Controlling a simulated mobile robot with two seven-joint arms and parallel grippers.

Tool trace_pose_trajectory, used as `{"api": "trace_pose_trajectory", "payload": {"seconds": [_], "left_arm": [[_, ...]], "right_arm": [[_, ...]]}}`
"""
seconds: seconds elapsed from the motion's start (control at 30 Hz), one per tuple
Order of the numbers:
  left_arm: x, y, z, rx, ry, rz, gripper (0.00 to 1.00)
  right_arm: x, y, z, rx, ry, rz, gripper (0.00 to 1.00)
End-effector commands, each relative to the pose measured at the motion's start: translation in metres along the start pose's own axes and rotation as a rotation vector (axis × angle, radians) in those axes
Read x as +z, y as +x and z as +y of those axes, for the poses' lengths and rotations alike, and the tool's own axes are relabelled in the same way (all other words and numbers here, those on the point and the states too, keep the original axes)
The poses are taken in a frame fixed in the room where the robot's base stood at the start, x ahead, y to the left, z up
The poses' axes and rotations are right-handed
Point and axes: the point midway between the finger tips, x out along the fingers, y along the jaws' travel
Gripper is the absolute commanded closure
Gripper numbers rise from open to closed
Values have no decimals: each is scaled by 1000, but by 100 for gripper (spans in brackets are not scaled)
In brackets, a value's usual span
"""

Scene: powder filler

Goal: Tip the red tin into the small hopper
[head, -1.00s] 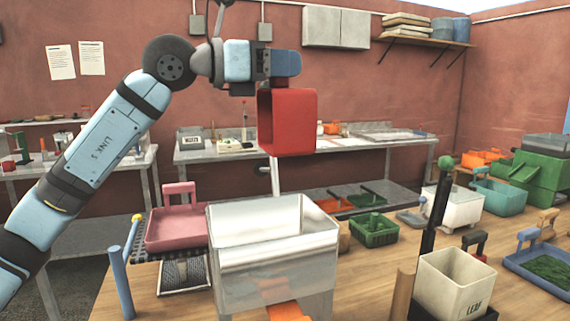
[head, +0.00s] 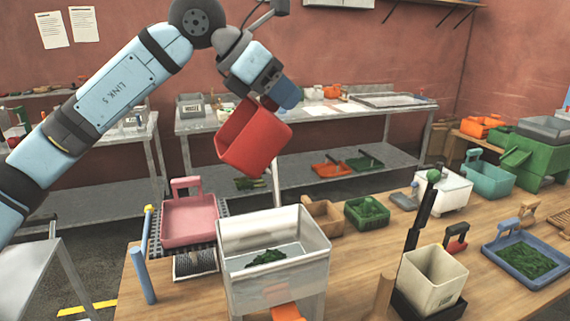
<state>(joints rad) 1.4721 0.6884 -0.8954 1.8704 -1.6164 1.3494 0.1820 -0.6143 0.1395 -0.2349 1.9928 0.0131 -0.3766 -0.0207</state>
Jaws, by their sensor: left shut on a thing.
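The red tin (head: 262,142) is an open box, tilted in the air with its mouth turned toward the lower left. My left gripper (head: 277,100) is shut on the tin at its upper side. The small hopper (head: 285,250) is a clear, open-topped box on the table, below the tin. A small heap of green leaf (head: 266,257) lies inside the hopper. The tin is above the hopper's back left part and apart from it. The tin's inside shows only in part, so I cannot tell what is in it. My right gripper is not in view.
A pink scoop tray (head: 190,222) stands left of the hopper. A cream bin (head: 433,277) in a dark holder is at right, with a blue tray (head: 527,259) of green leaf beyond. A blue post (head: 141,275) stands front left. A steel bench (head: 310,118) is behind.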

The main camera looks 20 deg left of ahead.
Motion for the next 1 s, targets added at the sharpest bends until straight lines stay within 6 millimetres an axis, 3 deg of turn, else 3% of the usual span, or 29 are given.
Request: {"api": "trace_pose_trajectory", "payload": {"seconds": [0.03, 0.47, 0.7, 1.0], "left_arm": [[11, -9, 0, 0, 1, 47, 96], [22, -18, -1, 1, 2, 501, 96], [21, -16, 0, 3, 1, 812, 96], [20, -18, 0, 2, 0, 847, 96]], "right_arm": [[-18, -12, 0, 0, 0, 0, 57], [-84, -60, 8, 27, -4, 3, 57], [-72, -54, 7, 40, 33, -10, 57], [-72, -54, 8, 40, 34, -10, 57]]}}
